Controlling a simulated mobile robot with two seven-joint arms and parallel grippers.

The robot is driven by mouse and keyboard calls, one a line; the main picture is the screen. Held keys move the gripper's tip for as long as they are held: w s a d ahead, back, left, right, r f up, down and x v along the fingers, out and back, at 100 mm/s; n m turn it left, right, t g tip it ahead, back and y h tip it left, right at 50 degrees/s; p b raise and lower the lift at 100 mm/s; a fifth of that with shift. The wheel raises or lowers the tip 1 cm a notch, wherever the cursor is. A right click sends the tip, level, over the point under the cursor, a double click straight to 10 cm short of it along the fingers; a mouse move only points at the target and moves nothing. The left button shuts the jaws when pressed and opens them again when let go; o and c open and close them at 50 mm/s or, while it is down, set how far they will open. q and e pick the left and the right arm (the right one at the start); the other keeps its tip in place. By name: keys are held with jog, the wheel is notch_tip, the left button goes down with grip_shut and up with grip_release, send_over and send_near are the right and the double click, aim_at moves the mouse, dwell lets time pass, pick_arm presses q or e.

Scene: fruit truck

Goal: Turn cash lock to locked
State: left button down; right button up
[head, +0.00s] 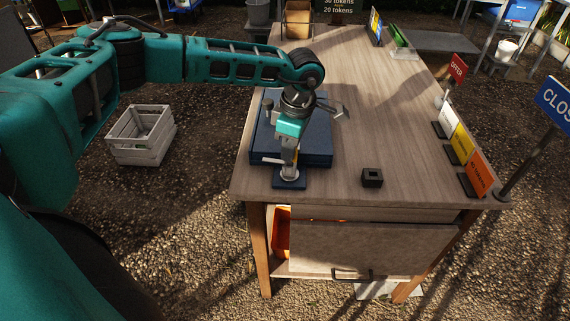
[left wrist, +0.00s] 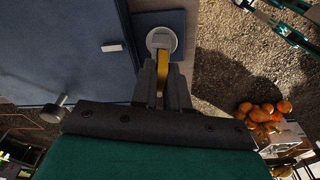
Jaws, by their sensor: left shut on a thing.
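The cash box (head: 318,140) is a dark blue box on the near left part of the wooden table. It also fills the left of the left wrist view (left wrist: 60,60). A small blue lock plate (head: 289,184) sits at its near side. In the left wrist view, the plate carries a round pale grey dial (left wrist: 161,40) with a yellow tab (left wrist: 162,72). My left gripper (head: 289,165) points down over the plate. Its fingers (left wrist: 163,82) are shut on the yellow tab and hide part of it. My right gripper does not show clearly.
A small black square block (head: 372,178) stands right of the box on the wooden table (head: 390,120). Several coloured signs (head: 461,144) line the right edge. A drawer (head: 370,247) is below the tabletop. A pale crate (head: 141,136) stands on the gravel at left.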

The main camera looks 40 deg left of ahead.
pick_arm(q)
jog(key=shift+m, duration=2)
jog(key=m+t, duration=0.1)
jog(key=m, duration=0.3)
jog(key=shift+m, duration=0.4)
jog(key=m+b, duration=0.1)
jog(key=m, duration=0.5)
jog(key=shift+t+h, duration=0.3)
